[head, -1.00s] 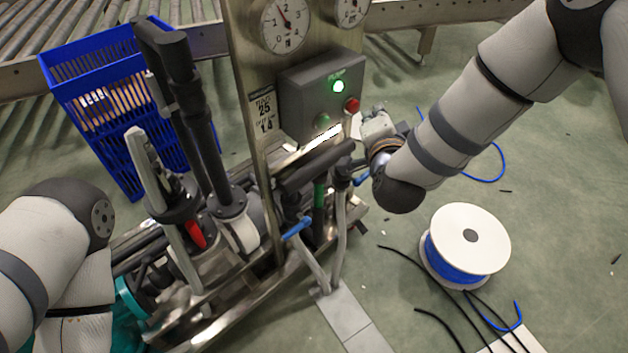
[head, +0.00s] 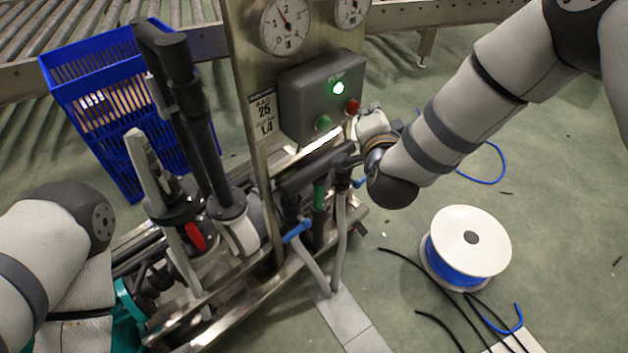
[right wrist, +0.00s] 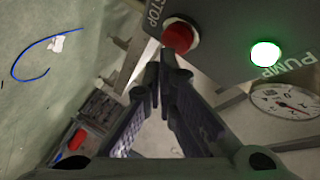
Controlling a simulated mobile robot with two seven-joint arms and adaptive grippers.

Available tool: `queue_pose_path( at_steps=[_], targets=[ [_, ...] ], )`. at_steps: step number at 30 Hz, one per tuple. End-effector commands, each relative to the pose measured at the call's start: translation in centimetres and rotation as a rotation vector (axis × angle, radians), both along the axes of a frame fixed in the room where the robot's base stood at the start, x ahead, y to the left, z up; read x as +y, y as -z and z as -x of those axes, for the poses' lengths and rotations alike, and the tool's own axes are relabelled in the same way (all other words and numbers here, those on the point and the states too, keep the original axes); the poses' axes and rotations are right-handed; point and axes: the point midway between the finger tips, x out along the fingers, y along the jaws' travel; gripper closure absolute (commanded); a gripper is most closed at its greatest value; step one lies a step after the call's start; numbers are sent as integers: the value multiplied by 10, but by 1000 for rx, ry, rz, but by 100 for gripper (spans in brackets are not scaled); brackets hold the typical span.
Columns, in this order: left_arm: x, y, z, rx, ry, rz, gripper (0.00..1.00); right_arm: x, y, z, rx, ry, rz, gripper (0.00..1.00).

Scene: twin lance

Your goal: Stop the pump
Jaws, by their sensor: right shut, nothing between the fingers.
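In the right wrist view the red button (right wrist: 181,33) is beside the word STOP, and the lamp (right wrist: 265,54) glows green. My right gripper (right wrist: 166,60) is shut and empty, its fingertips in front of the red button's lower edge; I cannot tell whether they touch. In the head view this gripper (head: 368,123) is just right of the box. My left gripper is out of view.
Gauges (head: 284,26) sit above the box. Black-handled levers (head: 190,110) and pipework stand left of the panel. A blue crate (head: 100,85) is behind. A cable spool (head: 468,245) and loose cables lie on the floor at right.

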Motion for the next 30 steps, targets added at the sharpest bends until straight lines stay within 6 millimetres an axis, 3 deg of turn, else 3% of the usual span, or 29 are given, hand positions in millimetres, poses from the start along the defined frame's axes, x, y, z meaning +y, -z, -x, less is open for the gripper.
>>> queue_pose_path(
  at_steps=[30],
  targets=[
    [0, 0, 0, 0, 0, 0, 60, 6, 0, -7, 1, -1, 0, 100]
  ],
)
